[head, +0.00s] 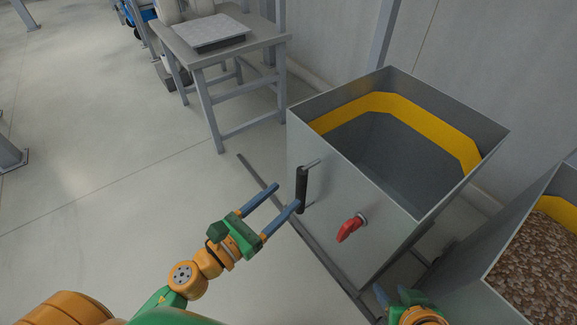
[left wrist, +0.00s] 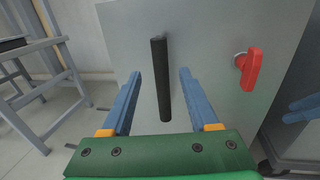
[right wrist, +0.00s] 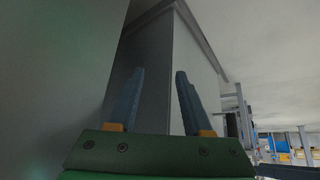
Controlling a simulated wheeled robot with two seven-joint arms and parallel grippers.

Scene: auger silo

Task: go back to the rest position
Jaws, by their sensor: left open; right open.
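My left gripper (head: 287,196) is open in front of the grey silo bin's front wall. Its two blue fingers stand on either side of the black handle bar (left wrist: 161,80) in the left wrist view, apart from each other with the bar between them. The handle (head: 302,190) also shows in the head view, with one fingertip close to its lower part; I cannot tell whether they touch. My right gripper (right wrist: 159,95) is open and empty in the right wrist view, close beside a grey wall. In the head view only a piece of my right arm shows at the bottom edge.
The grey bin (head: 350,205) has a yellow band inside and a red knob (head: 351,227) right of the handle. A second bin (head: 510,240) with brown granules stands at the right. A grey table (head: 225,50) with a flat plate stands behind.

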